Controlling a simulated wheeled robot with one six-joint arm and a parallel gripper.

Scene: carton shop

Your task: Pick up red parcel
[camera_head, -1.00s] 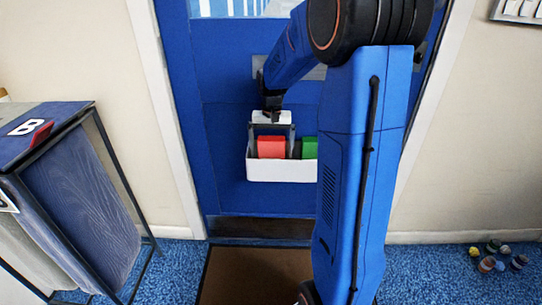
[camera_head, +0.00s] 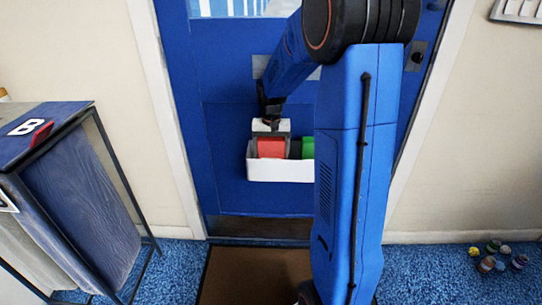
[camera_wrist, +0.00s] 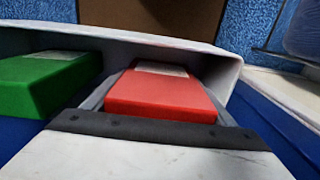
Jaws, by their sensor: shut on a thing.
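The red parcel (camera_head: 271,147) sits in a white bin (camera_head: 280,171) mounted on the blue door. In the wrist view the red parcel (camera_wrist: 160,92) has a pale label on top and lies between my two fingers. My gripper (camera_head: 271,143) reaches down into the bin and is shut on the red parcel, a finger along each side. The parcel's lower part is hidden by the bin's front wall. A green parcel (camera_wrist: 45,78) lies beside it in the same bin, apart from my gripper; in the head view the green parcel (camera_head: 307,148) is partly covered by my arm.
The blue door (camera_head: 225,120) stands behind the bin, with a brown mat (camera_head: 250,275) on the floor below. A dark-framed cloth hamper marked B (camera_head: 75,170) stands at left. Several small coloured items (camera_head: 495,257) lie on the blue carpet at right.

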